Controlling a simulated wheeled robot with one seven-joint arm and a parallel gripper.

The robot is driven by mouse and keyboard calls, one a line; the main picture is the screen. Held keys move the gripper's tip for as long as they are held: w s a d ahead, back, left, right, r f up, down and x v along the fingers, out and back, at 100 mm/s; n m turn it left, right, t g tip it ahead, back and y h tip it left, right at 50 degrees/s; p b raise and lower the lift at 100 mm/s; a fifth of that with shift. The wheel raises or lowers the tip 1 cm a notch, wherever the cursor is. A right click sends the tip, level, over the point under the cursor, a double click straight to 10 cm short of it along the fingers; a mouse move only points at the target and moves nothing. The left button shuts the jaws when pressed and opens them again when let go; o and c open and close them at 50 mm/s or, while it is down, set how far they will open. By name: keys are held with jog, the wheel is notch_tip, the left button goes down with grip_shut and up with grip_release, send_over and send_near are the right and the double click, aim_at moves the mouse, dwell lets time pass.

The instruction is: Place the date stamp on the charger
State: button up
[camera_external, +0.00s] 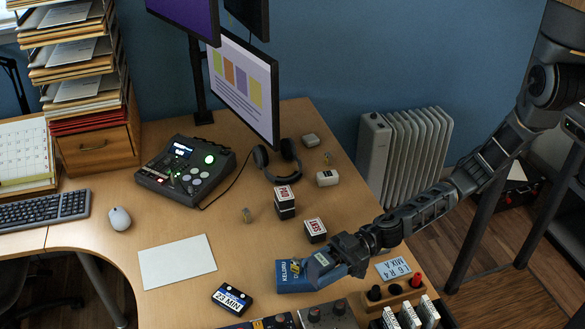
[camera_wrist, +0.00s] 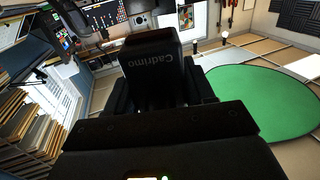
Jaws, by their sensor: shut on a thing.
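The date stamp seems to be the black block with the name Cadrimo (camera_wrist: 165,60) in the wrist view. It sits between the two dark fingers of my gripper (camera_wrist: 160,90), which is shut on it. In the external view my gripper (camera_external: 334,260) is low over the front right of the desk, beside a blue box marked KELIRU (camera_external: 290,277). I cannot make out the stamp there, nor tell whether gripper and box touch. I cannot say for sure which thing is the charger; a small pale block (camera_external: 327,178) and a grey one (camera_external: 310,140) lie farther back.
Dark blocks with red-and-white labels (camera_external: 314,230) (camera_external: 285,196) stand behind my gripper. A card (camera_external: 393,268) and a wooden holder with dark and red knobs (camera_external: 396,293) lie to its right. Headphones (camera_external: 277,163) lie farther back. Bare desk surrounds the white paper (camera_external: 177,261).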

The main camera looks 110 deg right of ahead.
jog(key=shift+a, duration=0.25)
jog(key=shift+d+f, duration=0.1)
jog(key=shift+f, duration=0.05)
jog(key=s+d+f+m+h, duration=0.3)
jog(key=s+d+f+h, duration=0.1)
jog(key=d+h, duration=0.1)
jog(key=shift+s+d+f+t, duration=0.2)
jog(key=shift+s+d+t, duration=0.15)
jog(key=shift+d, duration=0.45)
jog(key=s+d+r+n+y, duration=0.1)
jog(key=s+d+r+y, duration=0.1)
jog(key=s+d, duration=1.7)
jog(key=shift+d, duration=0.8)
